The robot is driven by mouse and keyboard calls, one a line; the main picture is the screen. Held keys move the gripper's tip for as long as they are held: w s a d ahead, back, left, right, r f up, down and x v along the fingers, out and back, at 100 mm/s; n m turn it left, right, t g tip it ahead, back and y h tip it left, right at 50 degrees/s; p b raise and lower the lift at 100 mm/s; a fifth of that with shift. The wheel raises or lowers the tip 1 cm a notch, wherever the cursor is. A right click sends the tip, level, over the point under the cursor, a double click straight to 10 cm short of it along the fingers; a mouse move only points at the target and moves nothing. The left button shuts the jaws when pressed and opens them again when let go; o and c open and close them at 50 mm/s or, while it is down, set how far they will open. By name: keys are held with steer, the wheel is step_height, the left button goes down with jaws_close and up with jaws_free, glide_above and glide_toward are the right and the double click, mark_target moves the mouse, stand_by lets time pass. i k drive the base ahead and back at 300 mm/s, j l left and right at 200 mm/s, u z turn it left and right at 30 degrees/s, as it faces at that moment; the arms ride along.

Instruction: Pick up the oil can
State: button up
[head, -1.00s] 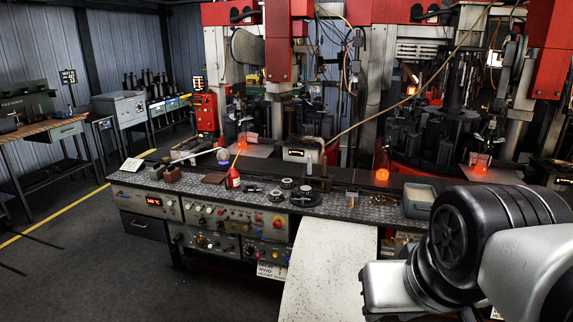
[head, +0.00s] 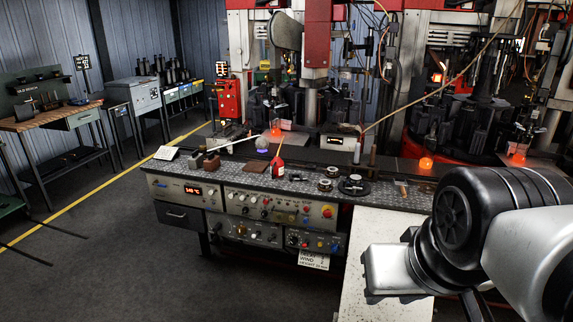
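The oil can (head: 277,169) is a small red can with a thin pale spout slanting up to the right. It stands upright on the metal-topped bench (head: 325,199), behind the control panels and left of the middle of the head view. My arm fills the lower right of the view, well apart from the can. My gripper's fingers do not show, so I cannot see what they hold.
Dark blocks (head: 211,161) and a pale rod (head: 232,143) lie left of the can. Round metal parts (head: 325,185) lie to its right. Open floor (head: 120,265) lies front left.

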mark_target(277, 165)
steer(key=i+j, duration=0.1)
steer(key=j, duration=0.45)
steer(key=i+j, duration=0.1)
steer(key=j, duration=0.45)
steer(key=i+j, duration=0.15)
steer(key=j, duration=0.2)
steer(key=i+j, duration=0.15)
steer(key=j, duration=0.2)
steer(key=i+j, duration=0.1)
steer(key=j, duration=0.3)
steer(key=i+j, duration=0.2)
steer(key=i, duration=0.2)
steer(key=i+j, duration=0.15)
steer(key=i, duration=0.3)
steer(key=i+j, duration=0.2)
steer(key=i, duration=0.2)
steer(key=i+l, duration=0.15)
steer(key=i, duration=0.55)
